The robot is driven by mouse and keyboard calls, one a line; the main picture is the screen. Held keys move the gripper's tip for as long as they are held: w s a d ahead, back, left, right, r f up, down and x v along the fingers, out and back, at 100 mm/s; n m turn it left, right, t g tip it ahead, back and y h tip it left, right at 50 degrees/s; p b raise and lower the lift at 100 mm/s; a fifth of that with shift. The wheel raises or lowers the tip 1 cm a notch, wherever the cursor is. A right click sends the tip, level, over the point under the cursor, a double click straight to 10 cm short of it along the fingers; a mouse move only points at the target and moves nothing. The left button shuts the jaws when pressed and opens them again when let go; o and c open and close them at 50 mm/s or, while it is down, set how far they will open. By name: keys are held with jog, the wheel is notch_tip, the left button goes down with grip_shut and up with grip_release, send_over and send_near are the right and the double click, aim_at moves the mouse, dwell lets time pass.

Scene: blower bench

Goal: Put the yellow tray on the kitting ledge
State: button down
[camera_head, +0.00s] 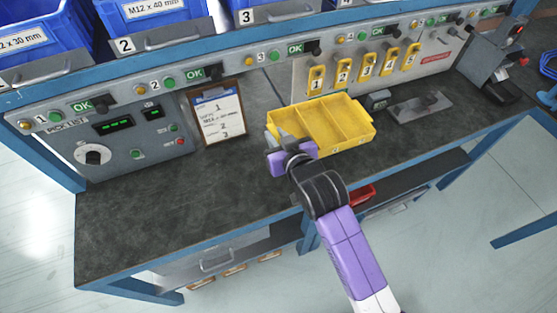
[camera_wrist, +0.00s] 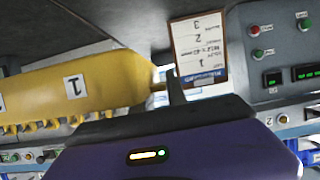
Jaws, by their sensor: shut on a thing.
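The yellow tray (camera_head: 341,141) has open, empty-looking compartments and is at the middle of the dark bench top (camera_head: 140,215). I cannot tell whether it rests on the bench or hangs just above it. My gripper (camera_head: 277,137) is at the tray's left end, shut on its wall. In the wrist view the picture is upside down, and the tray (camera_wrist: 100,85) with a label 1 fills the left side. One dark finger of my gripper (camera_wrist: 168,82) shows beside the tray's end; the other is hidden. A dark ledge (camera_head: 425,166) runs below the bench's front edge; I cannot tell if it is the kitting ledge.
A clipboard (camera_head: 218,118) stands left of the tray. A small grey box (camera_head: 377,99) and a flat metal plate (camera_head: 421,107) lie close to its right. Yellow numbered tags (camera_head: 342,70) hang behind. A red bin (camera_head: 362,195) sits under the front edge. The bench's left front is clear.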

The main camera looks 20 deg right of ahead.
notch_tip(320, 180, down, 12)
jog(key=shift+r, duration=0.1)
jog(key=c, duration=1.3)
grip_release()
jog(key=shift+s, duration=0.15)
jog(key=v, duration=1.1)
jog(key=shift+s+r, duration=0.25)
jog(key=shift+s, duration=0.1)
